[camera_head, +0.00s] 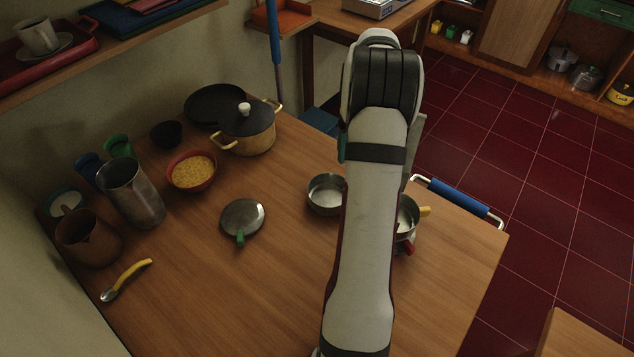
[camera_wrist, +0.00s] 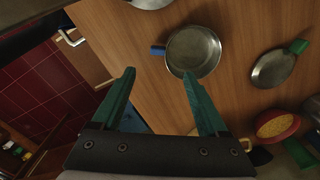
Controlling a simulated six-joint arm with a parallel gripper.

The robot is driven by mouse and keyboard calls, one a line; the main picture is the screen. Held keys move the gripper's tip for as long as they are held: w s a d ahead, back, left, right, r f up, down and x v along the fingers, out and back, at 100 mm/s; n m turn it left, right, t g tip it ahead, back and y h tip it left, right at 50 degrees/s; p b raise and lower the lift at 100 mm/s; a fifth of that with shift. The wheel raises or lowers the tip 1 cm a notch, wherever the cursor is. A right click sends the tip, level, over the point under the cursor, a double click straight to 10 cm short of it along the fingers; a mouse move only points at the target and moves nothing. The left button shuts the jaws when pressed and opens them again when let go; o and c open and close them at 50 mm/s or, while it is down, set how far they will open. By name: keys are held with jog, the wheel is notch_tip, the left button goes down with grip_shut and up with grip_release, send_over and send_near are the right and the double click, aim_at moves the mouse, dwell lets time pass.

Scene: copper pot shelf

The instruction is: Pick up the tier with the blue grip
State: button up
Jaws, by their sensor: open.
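The tier with the blue grip, a shallow round metal pan (camera_wrist: 196,55), sits on the wooden table. Its blue grip (camera_wrist: 158,50) points left in the wrist view. In the head view the same pan (camera_head: 323,194) shows left of my arm, with its grip hidden behind the arm. My gripper (camera_wrist: 158,74) is open and empty, its teal fingers spread. In the wrist picture the blue grip appears just beyond and between the fingertips; the height gap is unclear. In the head view my arm hides most of the gripper.
A metal pan with yellow and red grips (camera_head: 405,225) is partly behind my arm at right. A round metal piece with a green grip (camera_head: 242,216) lies left. A bowl of yellow food (camera_head: 191,172), a lidded pot (camera_head: 249,135) and a pitcher (camera_head: 133,195) stand further left.

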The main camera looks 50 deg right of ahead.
notch_tip(320, 180, down, 11)
jog(key=shift+s+d+r, duration=0.15)
grip_shut()
dwell(0.4)
